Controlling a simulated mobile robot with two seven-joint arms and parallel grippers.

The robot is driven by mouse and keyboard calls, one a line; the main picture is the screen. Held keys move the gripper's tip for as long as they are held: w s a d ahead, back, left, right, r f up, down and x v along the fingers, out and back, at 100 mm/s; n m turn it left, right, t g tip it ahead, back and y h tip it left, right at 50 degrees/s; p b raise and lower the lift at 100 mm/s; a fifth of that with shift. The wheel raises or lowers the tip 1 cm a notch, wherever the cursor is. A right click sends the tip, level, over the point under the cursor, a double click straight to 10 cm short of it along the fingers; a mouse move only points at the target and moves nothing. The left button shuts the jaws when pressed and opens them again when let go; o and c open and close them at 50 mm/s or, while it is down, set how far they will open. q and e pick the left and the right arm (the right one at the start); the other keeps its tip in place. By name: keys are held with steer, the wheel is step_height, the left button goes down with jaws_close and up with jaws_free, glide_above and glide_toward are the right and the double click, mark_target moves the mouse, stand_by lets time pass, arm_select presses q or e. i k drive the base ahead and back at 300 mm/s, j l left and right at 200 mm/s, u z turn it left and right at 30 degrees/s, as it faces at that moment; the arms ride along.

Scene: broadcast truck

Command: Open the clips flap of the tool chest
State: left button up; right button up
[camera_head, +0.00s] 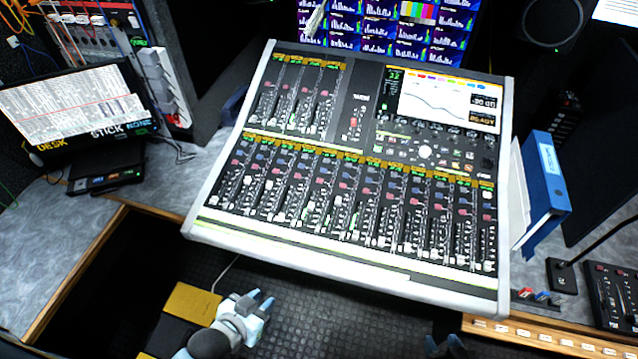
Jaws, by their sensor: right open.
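A yellow panel (190,303) beside a dark surface shows low at the bottom left, over the dark floor. It may be part of the tool chest, but I see no label, and I cannot make out which part is the clips flap. My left gripper (262,299), white with light blue fingertips, is just right of the yellow panel. I see nothing held in it, and whether its fingers are apart is unclear. My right gripper (445,345) is a dark shape at the bottom edge, partly cut off and far right of the panel; it is open.
A large mixing console (345,262) tilts across the middle above my grippers. A desk with a wooden edge (75,270) is at left, holding a monitor (75,105). A blue binder (545,180) stands at right. The dark floor (330,310) between my grippers looks clear.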

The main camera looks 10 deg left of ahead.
mark_target(193, 304)
steer(key=k+u, duration=0.2)
steer(key=u, duration=0.3)
steer(key=k+u, duration=0.2)
steer(key=u, duration=0.25)
steer(key=k+j+u, duration=0.15)
steer(key=u, duration=0.35)
steer(key=i+u, duration=0.2)
steer(key=u, duration=0.25)
steer(key=i+l+u, duration=0.1)
steer(key=u, duration=0.4)
steer(key=i+l, duration=0.05)
